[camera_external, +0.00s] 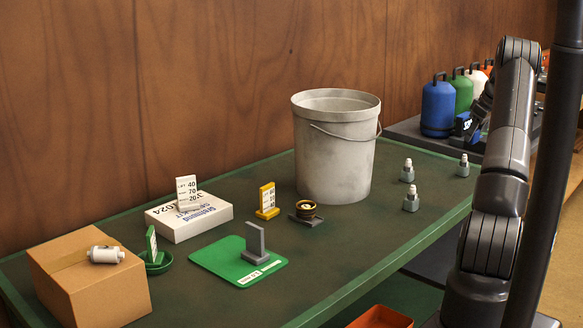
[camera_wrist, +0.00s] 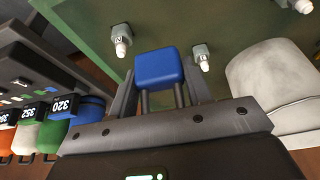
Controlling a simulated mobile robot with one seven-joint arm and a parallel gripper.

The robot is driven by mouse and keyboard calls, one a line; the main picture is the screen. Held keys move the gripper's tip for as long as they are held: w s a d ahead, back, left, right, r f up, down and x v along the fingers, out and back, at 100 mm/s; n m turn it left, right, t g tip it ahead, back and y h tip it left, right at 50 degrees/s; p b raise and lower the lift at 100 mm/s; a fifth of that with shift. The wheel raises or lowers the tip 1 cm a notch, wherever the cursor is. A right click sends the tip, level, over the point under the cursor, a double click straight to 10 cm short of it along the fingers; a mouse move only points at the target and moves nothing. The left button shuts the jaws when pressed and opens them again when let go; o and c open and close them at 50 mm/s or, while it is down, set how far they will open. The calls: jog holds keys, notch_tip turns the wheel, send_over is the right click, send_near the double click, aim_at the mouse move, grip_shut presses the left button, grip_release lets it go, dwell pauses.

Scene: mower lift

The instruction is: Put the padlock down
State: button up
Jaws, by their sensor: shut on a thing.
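The padlock (camera_wrist: 160,68) has a blue body and grey shackle legs. In the wrist view it sits between the fingers of my gripper (camera_wrist: 160,92), which is shut on it, with the legs towards the palm. In the external view my gripper (camera_external: 477,112) is at the upper right, partly hidden by my own arm, in front of the bottles. A small blue patch shows beside the fingers there, but I cannot tell if it is the padlock.
A grey bucket (camera_external: 337,150) stands on the green table (camera_external: 330,240). Several small grey-and-white posts (camera_external: 411,199) stand right of it. Coloured bottles (camera_external: 438,106) with number tags stand at the back right. A cardboard box (camera_external: 95,285), white box (camera_external: 188,222) and green mat (camera_external: 215,258) are left.

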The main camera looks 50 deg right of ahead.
jog(key=w+a+r+n+g+y, duration=0.15)
jog(key=w+a+n, duration=0.25)
jog(key=a, duration=0.8)
jog(key=w+a+r+n+y, duration=0.1)
jog(key=w+a+r+n, duration=0.3)
jog(key=a, duration=0.9)
jog(key=w+a+f+n+g+y, duration=0.1)
jog(key=w+a+n, duration=0.3)
jog(key=a, duration=0.8)
jog(key=s+a+f+n+g, duration=0.1)
jog(key=s+a+n, duration=0.3)
jog(key=a, duration=0.6)
jog(key=s+a+f+n+g, duration=0.1)
jog(key=s+a+n+g, duration=0.2)
jog(key=a, duration=0.8)
jog(key=s+a+f+n, duration=0.2)
jog(key=s+a+n, duration=0.3)
jog(key=a, duration=0.5)
jog(key=shift+m+y, duration=0.35)
jog(key=shift+m, duration=0.35)
jog(key=a+f, duration=0.3)
jog(key=a, duration=0.1)
jog(key=w+a+f, duration=0.1)
jog(key=a+f, duration=0.2)
jog(key=f, duration=0.1)
jog(key=a+f, duration=0.4)
jog(key=shift+w+a+f, duration=0.1)
jog(key=shift+w+a, duration=0.2)
jog(key=shift+f, duration=2.05)
